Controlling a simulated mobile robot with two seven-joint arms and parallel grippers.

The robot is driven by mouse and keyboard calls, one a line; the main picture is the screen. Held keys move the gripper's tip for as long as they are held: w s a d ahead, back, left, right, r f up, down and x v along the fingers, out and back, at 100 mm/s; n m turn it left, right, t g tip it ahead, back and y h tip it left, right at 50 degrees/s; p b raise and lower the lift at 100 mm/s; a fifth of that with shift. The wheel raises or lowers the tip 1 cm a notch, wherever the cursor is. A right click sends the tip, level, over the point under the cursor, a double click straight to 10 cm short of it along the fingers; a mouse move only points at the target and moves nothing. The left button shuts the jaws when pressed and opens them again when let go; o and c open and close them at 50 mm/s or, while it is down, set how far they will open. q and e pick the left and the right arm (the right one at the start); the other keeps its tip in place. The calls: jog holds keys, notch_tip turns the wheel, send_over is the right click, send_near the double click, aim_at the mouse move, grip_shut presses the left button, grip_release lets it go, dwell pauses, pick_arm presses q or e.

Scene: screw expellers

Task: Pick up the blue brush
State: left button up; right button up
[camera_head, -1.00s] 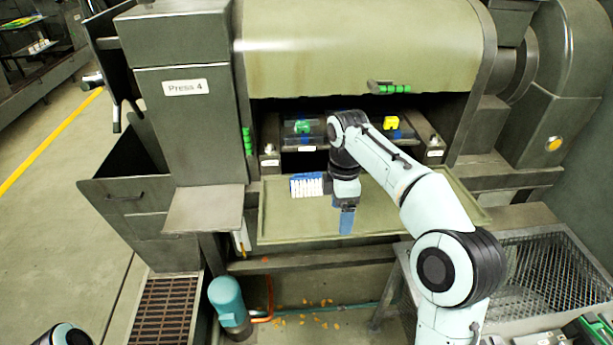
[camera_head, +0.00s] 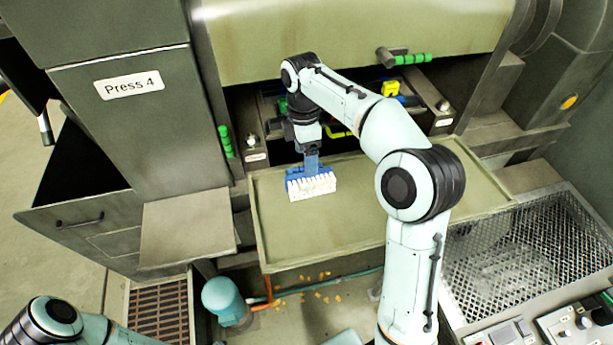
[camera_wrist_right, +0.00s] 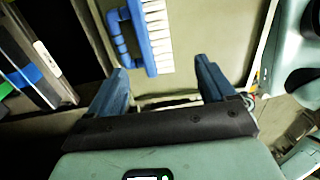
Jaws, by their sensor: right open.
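The blue brush (camera_head: 312,184), a blue back with white bristles, lies toward the back left of the green tray (camera_head: 350,230) in front of the press. My right gripper (camera_head: 312,163) is at its back edge in the head view, partly overlapping its blue side. In the right wrist view, the brush (camera_wrist_right: 152,38) shows beyond my open right fingers (camera_wrist_right: 160,66), its near end between the fingertips in the picture and most of it toward the left finger. The gap in depth is hard to judge. Part of my left arm shows at bottom left; its gripper is out of view.
The press opening behind the tray holds a yellow part (camera_head: 390,88) and other coloured pieces. A mesh basket (camera_head: 530,255) stands at the right. The tray's middle and right are clear apart from my arm above.

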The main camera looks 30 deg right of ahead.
aim_at(312, 180)
jog(key=f, duration=0.3)
jog(key=f+b, duration=0.1)
jog(key=f, duration=0.1)
jog(key=shift+s, duration=0.35)
jog(key=f, duration=0.1)
jog(key=d+f, duration=0.1)
jog(key=f, duration=0.3)
jog(key=shift+d+b, duration=0.3)
jog(key=shift+f, duration=0.15)
pick_arm(q)
jog(key=s+f, duration=0.2)
jog(key=shift+s+f, duration=0.25)
jog(key=shift+s, duration=0.15)
pick_arm(e)
jog(key=c, duration=1.1)
